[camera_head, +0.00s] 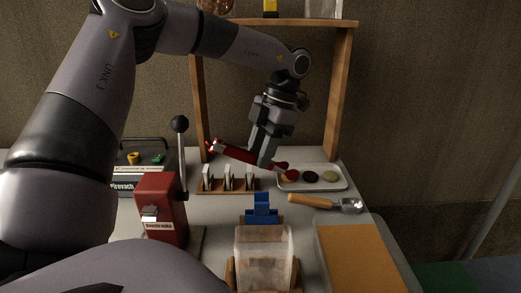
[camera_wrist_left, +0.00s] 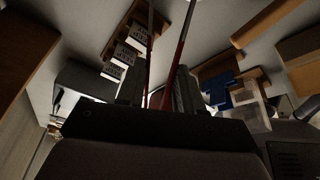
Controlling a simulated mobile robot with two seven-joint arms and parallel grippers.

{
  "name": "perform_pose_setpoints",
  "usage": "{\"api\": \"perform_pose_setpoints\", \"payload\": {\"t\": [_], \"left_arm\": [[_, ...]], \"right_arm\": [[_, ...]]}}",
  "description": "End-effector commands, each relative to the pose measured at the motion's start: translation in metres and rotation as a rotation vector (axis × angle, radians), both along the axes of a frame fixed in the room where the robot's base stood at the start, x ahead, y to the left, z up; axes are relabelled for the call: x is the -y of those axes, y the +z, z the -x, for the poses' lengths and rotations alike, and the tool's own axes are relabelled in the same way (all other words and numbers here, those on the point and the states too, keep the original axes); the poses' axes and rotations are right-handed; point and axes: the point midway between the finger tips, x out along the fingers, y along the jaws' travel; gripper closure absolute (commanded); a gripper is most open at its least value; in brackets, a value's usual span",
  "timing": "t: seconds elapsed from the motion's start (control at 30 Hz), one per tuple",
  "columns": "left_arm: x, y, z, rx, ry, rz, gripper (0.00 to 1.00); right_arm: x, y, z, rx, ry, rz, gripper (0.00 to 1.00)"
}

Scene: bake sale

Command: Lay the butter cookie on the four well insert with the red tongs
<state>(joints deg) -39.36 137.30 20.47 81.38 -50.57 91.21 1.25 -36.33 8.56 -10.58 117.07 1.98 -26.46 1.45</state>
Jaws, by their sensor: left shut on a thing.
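My left gripper (camera_head: 264,158) is shut on the red tongs (camera_head: 235,152), which slant down to the right above the table. The wrist view shows the two thin arms of the tongs (camera_wrist_left: 180,52) between the gripper fingers (camera_wrist_left: 156,98), spread apart away from me. The tongs' red tips end over the left part of a white tray (camera_head: 340,186). A tan cookie (camera_head: 287,177), likely the butter cookie, is partly hidden by the tips; I cannot tell whether they touch it. I cannot pick out the four well insert with certainty. My right gripper is not in view.
A dark cookie (camera_head: 311,177) and a green one (camera_head: 330,177) share the tray. A wooden rack with white cards (camera_head: 228,184), a scoop (camera_head: 325,203), a red lever press (camera_head: 160,208), a clear box (camera_head: 264,250) and an orange-topped tray (camera_head: 360,258) crowd the table. A wooden frame (camera_head: 340,95) rises behind.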

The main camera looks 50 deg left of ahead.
Motion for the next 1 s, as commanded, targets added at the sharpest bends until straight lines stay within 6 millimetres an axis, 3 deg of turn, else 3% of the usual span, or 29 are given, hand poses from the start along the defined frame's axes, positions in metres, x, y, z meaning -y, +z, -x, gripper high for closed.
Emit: {"api": "perform_pose_setpoints", "payload": {"t": [0.27,1.0], "left_arm": [[0.000,0.014,0.000,0.002,0.000,-0.001,0.85],[0.000,0.105,0.000,0.001,0.000,-0.001,0.85]], "right_arm": [[0.000,0.011,0.001,-0.002,-0.001,0.000,0.57],[0.005,0.076,0.002,0.009,0.000,0.017,0.57]]}}
